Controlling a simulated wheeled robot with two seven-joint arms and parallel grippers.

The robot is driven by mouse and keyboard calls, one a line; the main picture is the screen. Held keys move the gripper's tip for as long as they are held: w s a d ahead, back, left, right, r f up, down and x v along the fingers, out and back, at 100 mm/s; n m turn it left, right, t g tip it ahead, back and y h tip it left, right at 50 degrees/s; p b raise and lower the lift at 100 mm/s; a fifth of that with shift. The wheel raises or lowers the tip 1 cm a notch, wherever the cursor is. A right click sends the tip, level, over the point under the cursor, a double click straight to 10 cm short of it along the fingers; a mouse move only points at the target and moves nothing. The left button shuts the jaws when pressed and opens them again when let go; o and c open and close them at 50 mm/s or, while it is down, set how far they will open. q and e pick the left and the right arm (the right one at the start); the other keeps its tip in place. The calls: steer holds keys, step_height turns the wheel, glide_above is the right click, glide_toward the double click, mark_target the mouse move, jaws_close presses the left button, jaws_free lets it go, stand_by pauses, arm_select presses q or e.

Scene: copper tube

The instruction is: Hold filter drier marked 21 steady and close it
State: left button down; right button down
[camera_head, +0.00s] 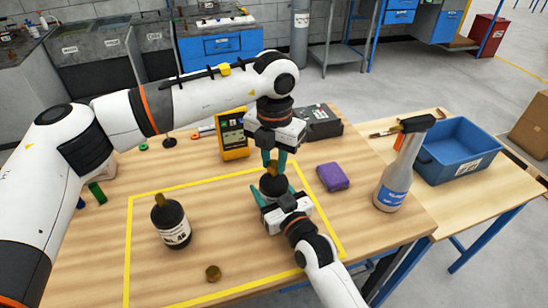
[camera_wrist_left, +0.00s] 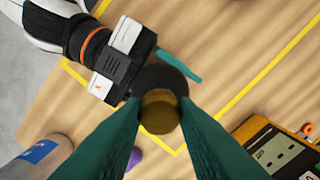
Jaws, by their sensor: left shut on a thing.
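A black filter drier (camera_head: 271,186) stands inside the yellow outline; its label is hidden, so I cannot read its number. My left gripper (camera_head: 273,163) comes from above and is shut on a brass cap at its top. In the left wrist view the cap (camera_wrist_left: 159,112) sits between the teal fingertips, over the black body (camera_wrist_left: 160,79). I cannot tell whether the cap is seated. My right gripper (camera_head: 274,196) reaches in from the lower right, its teal fingers on either side of the drier's body. It also shows in the left wrist view (camera_wrist_left: 165,76).
Another black drier (camera_head: 170,226), its label seeming to read 46, stands at left with a brass top. A loose brass cap (camera_head: 213,273) lies in front. A yellow meter (camera_head: 233,134), purple block (camera_head: 333,177), spray bottle (camera_head: 396,178) and blue bin (camera_head: 459,151) stand around.

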arm_select(q)
steer(key=m, duration=1.4)
steer(key=shift+m, duration=0.3)
steer(key=m, duration=1.1)
steer(key=shift+f+m, duration=0.1)
steer(key=shift+m, duration=0.3)
steer(key=c, duration=1.1)
jaws_free()
steer(key=shift+c, duration=0.2)
